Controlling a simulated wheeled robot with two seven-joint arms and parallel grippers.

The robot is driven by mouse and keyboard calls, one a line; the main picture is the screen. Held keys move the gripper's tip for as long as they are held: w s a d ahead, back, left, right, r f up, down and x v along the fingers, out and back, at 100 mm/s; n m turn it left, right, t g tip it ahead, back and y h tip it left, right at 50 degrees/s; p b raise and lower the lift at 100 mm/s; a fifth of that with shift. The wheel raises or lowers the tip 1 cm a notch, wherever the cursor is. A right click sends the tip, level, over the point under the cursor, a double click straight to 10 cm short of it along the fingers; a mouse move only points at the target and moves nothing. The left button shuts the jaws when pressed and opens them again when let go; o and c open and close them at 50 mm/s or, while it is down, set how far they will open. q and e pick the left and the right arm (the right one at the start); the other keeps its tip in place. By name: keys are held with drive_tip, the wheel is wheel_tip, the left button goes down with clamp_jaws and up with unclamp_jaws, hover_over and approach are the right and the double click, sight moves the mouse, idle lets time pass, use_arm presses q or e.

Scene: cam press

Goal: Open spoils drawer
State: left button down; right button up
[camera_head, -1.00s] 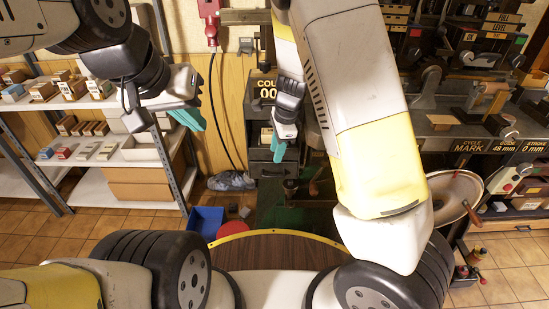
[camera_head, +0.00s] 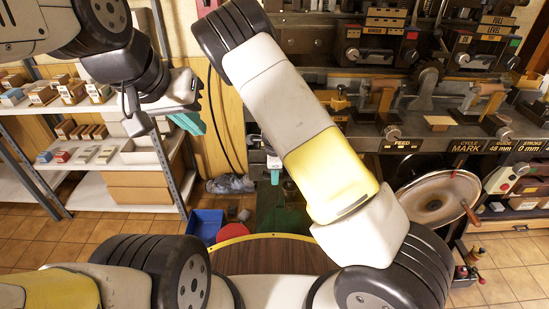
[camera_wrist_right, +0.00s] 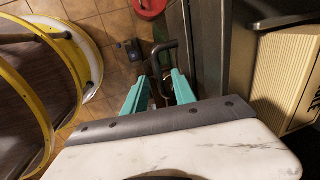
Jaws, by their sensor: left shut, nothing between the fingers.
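In the right wrist view a dark bar handle (camera_wrist_right: 165,50) stands beside a grey upright panel (camera_wrist_right: 207,50). I cannot tell for certain that this is the spoils drawer. My right gripper (camera_wrist_right: 161,82) is open, its teal fingers apart with the handle just beyond their tips; contact is not clear. In the head view my right gripper (camera_head: 275,172) is mostly hidden behind my right arm, with a bit of teal finger showing low in front of the machine. My left gripper (camera_head: 190,119) is shut and empty, in front of the shelves at left.
The press bench (camera_head: 420,125) fills the back right, with a round metal pan (camera_head: 437,202) below it. Shelves with small boxes (camera_head: 95,150) stand at left. A blue bin (camera_head: 206,224) and a grey cloth (camera_head: 231,184) lie on the floor. A brown round-edged top (camera_head: 270,256) is close in front.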

clamp_jaws()
idle(1.5)
